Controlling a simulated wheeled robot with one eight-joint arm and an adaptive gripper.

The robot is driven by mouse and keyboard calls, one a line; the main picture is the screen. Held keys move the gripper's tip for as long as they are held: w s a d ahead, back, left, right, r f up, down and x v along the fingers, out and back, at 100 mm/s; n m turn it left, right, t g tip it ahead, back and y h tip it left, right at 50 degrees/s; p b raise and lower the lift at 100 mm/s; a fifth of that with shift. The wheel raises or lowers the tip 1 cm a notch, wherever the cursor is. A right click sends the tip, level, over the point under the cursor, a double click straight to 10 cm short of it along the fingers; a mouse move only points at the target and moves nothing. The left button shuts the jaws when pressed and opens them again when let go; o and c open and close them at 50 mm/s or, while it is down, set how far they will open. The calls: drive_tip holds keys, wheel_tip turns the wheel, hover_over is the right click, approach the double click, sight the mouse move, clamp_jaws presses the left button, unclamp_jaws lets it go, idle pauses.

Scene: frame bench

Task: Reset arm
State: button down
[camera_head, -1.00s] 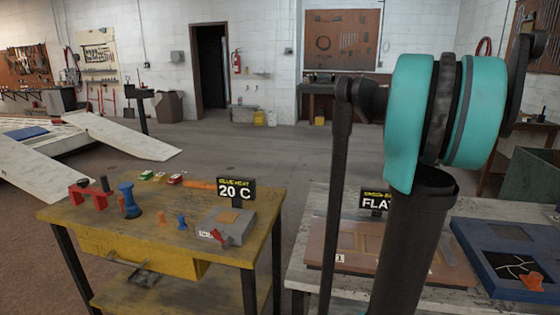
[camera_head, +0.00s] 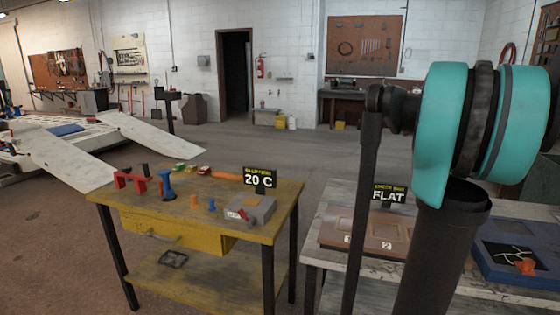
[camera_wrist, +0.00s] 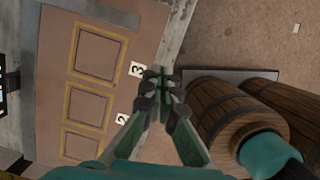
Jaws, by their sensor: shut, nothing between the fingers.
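My gripper (camera_wrist: 162,76) shows in the wrist view, shut with its fingertips together and nothing between them. It hangs beside a brown board (camera_wrist: 114,20) with yellow-outlined squares and number labels. In the head view, my arm with teal joints stands at the right and partly hides the second bench (camera_head: 325,270). The gripper itself does not show in the head view.
A yellow workbench (camera_head: 190,245) with several small tools and a "20 C" sign (camera_head: 260,180) stands at the left. A "FLAT" sign (camera_head: 388,195) stands on the second bench. Wooden barrels (camera_wrist: 214,105) are close right of the gripper in the wrist view. Open floor lies behind the benches.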

drive_tip(key=s+a+f+m+t, duration=0.1)
drive_tip(key=a+f+m, duration=0.3)
drive_tip(key=a, duration=0.4)
drive_tip(key=a+f+m+t, duration=0.1)
drive_tip(key=a+f+m, duration=0.25)
drive_tip(key=a, duration=0.55)
drive_tip(key=s+a+f+m+t+y, duration=0.1)
drive_tip(key=s+a+f+m, duration=0.3)
drive_tip(key=a, duration=0.3)
drive_tip(key=s+a+f+m+t+y, duration=0.1)
drive_tip(key=s+a+f+m, duration=0.3)
drive_tip(key=s+a+f, duration=0.1)
drive_tip(key=shift+a+f+y, duration=0.4)
drive_tip(key=shift+a+f, duration=0.15)
drive_tip(key=shift+a, duration=0.7)
drive_tip(key=shift+s, duration=0.1)
